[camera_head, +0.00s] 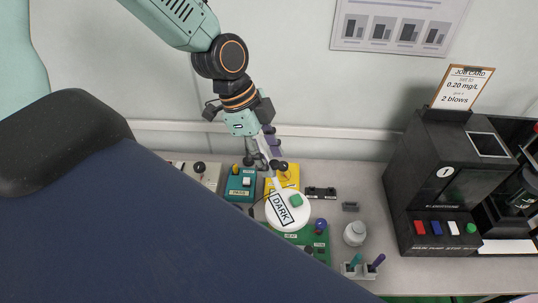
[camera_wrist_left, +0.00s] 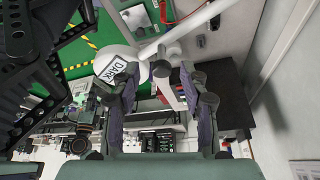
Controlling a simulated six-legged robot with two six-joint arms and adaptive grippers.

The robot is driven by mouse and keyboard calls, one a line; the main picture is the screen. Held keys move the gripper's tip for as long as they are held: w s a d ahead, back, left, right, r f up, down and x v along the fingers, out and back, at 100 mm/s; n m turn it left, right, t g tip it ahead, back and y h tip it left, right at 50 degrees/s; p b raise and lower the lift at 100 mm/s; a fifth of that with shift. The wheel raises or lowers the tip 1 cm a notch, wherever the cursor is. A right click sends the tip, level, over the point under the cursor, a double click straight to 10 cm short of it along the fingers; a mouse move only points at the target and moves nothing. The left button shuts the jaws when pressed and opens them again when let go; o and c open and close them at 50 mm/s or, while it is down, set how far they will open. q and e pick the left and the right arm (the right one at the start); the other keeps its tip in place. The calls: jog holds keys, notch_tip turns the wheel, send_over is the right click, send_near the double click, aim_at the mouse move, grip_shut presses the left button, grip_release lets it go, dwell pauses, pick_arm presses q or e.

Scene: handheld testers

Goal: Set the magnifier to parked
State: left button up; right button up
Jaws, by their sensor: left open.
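The magnifier (camera_head: 287,211) looks like a white round head labelled DARK with a green patch, over the coloured bench units. A white arm (camera_wrist_left: 185,30) runs to the head in the left wrist view, where the magnifier head (camera_wrist_left: 110,60) shows at upper left. My left gripper (camera_head: 267,163) hangs just above and behind the head. It is open, and its fingers (camera_wrist_left: 160,88) stand on either side of a pale bar with dark round knobs. I cannot tell whether they touch it. My right gripper is not in view.
A teal unit (camera_head: 241,184) and a yellow unit (camera_head: 288,176) sit behind the magnifier; a green board (camera_head: 318,243) lies beneath. A black machine (camera_head: 436,182) with coloured buttons bounds the right side.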

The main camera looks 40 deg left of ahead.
pick_arm(q)
jog(key=shift+w+d, duration=0.1)
jog(key=shift+w, duration=0.05)
jog(key=shift+c, duration=0.9)
jog(key=c, duration=0.6)
grip_shut()
